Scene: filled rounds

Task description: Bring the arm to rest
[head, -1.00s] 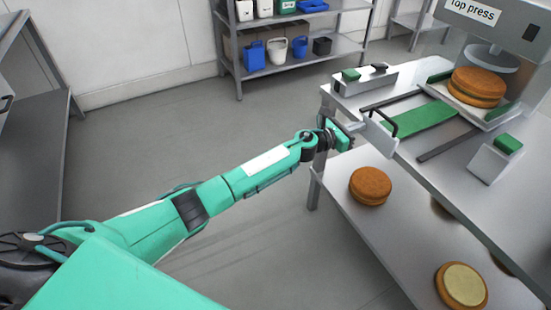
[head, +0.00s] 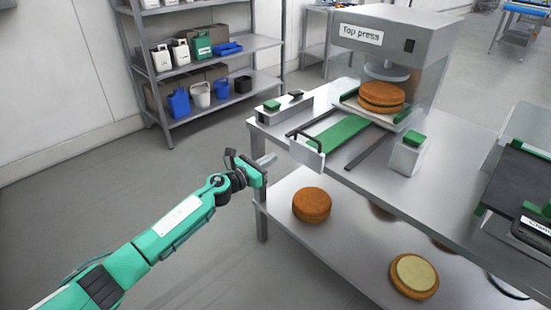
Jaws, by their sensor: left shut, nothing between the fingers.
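My left arm reaches in from the lower left, green with dark joints. My left gripper (head: 266,161) is at its end, shut and empty, in front of the left end of the steel table (head: 460,178). It is apart from the white handle plate (head: 306,156) of the press slide, a little to its left. The press, labelled "Top press" (head: 372,38), stands on the table with a filled round (head: 381,97) on its plate under the press head. My right gripper is not in view.
On the lower shelf (head: 350,233) lie a brown round (head: 312,205) and a round with a pale top (head: 414,275); others are partly hidden. A rack (head: 213,63) with jugs and buckets stands behind. Floor (head: 215,255) around my arm is clear.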

